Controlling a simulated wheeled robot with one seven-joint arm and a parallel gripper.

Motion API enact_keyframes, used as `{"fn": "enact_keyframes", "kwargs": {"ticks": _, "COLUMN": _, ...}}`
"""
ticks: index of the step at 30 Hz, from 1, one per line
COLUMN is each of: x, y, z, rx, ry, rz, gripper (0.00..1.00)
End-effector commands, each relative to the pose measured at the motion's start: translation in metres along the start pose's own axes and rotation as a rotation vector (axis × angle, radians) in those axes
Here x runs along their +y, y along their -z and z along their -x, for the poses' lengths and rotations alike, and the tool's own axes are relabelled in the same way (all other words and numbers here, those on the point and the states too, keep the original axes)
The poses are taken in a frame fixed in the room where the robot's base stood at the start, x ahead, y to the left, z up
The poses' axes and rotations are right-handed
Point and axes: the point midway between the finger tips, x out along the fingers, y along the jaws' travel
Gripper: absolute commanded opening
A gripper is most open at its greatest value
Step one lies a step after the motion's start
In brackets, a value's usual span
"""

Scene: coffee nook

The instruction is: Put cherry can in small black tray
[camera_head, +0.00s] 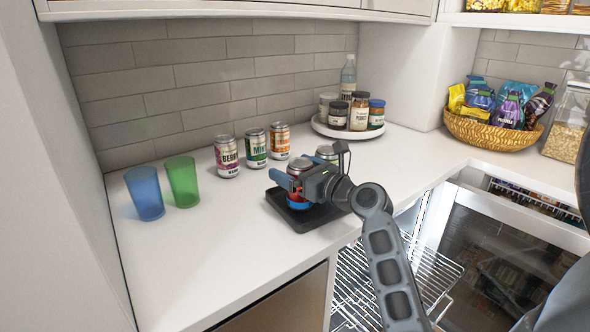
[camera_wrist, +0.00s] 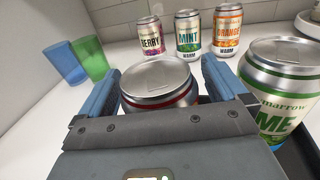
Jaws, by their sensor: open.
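The small black tray (camera_head: 283,217) lies on the white counter, partly hidden by my gripper (camera_head: 287,184). A can with a silver top and a red band, likely the cherry can (camera_head: 299,164), stands upright in the tray. In the wrist view this can (camera_wrist: 160,82) sits between the two blue fingers of my open gripper (camera_wrist: 160,76); its label is hidden. A green-and-cream lime can (camera_wrist: 285,95) stands beside it to the right, also at the tray. In the head view the lime can (camera_head: 326,152) shows behind my gripper.
Berry (camera_head: 227,157), mint (camera_head: 255,149) and orange (camera_head: 279,140) cans stand in a row behind. Blue (camera_head: 145,193) and green (camera_head: 182,182) cups stand left. A round white tray (camera_head: 347,132) holds jars and a bottle. The counter's front left is clear.

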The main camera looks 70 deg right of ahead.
Motion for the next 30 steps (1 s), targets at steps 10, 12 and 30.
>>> {"fn": "enact_keyframes", "kwargs": {"ticks": 10, "x": -0.001, "y": -0.001, "z": 0.026, "rx": 0.001, "ry": 0.003, "rz": 0.001, "gripper": 0.99}}
{"fn": "enact_keyframes", "kwargs": {"ticks": 12, "x": -0.001, "y": 0.0, "z": 0.041, "rx": 0.002, "ry": 0.003, "rz": 0.002, "gripper": 0.99}}
{"fn": "enact_keyframes", "kwargs": {"ticks": 30, "x": 0.0, "y": -0.003, "z": 0.12, "rx": -0.001, "ry": -0.001, "rz": 0.001, "gripper": 0.99}}
